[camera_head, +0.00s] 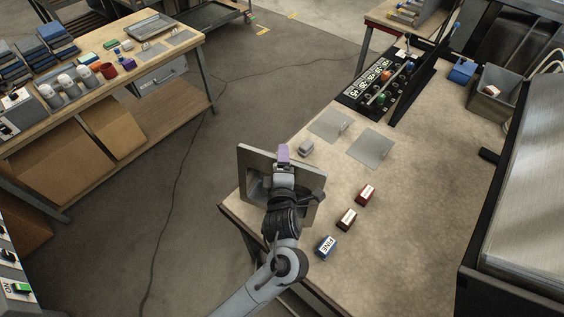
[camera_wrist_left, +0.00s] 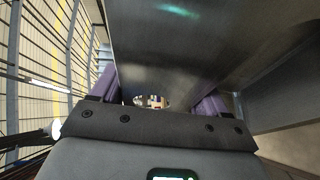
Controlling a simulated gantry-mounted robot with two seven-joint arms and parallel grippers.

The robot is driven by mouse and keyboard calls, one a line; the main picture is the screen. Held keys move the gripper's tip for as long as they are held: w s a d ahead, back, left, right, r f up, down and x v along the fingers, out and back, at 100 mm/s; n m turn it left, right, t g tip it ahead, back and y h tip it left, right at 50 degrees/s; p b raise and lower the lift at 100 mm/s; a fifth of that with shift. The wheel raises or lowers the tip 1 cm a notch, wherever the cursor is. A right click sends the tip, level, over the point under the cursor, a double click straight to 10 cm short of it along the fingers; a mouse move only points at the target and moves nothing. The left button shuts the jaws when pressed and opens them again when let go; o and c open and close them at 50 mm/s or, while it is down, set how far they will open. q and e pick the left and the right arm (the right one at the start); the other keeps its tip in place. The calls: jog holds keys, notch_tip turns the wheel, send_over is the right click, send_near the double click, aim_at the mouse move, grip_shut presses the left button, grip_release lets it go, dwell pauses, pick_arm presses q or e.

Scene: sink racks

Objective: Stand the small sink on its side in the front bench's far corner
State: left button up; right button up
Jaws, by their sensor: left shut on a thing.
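The small sink (camera_head: 248,158) is a grey metal basin with a flat rim. In the head view it is upright on its side at the left corner of the beige-topped bench (camera_head: 400,215). My left gripper (camera_head: 284,155), with purple fingers, is shut on its upper rim. My arm hides much of the basin's middle and lower part. I cannot tell whether its lower edge touches the bench top. In the left wrist view the sink's metal wall (camera_wrist_left: 205,40) fills the upper middle, between the purple fingers (camera_wrist_left: 158,100). My right gripper is not in view.
A black rack (camera_head: 380,85) stands farther back.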

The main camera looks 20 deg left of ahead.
pick_arm(q)
jog(key=shift+f, duration=0.25)
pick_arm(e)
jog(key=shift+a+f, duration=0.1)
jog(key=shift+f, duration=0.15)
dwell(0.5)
pick_arm(q)
jog(key=shift+f+b, duration=0.25)
jog(key=shift+b, duration=0.2)
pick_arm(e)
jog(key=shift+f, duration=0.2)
pick_arm(q)
jog(key=o, duration=1.7)
jog(key=shift+o, duration=0.2)
jog(key=shift+f, duration=0.15)
jog(key=shift+s+d+r+p, duration=0.2)
jog(key=shift+s+r+p, duration=0.05)
jog(key=shift+s+p, duration=0.2)
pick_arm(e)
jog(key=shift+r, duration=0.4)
pick_arm(q)
jog(key=p+v, duration=0.3)
jog(key=v, duration=0.6)
jog(key=shift+s+p, duration=0.35)
jog(key=shift+p, duration=0.05)
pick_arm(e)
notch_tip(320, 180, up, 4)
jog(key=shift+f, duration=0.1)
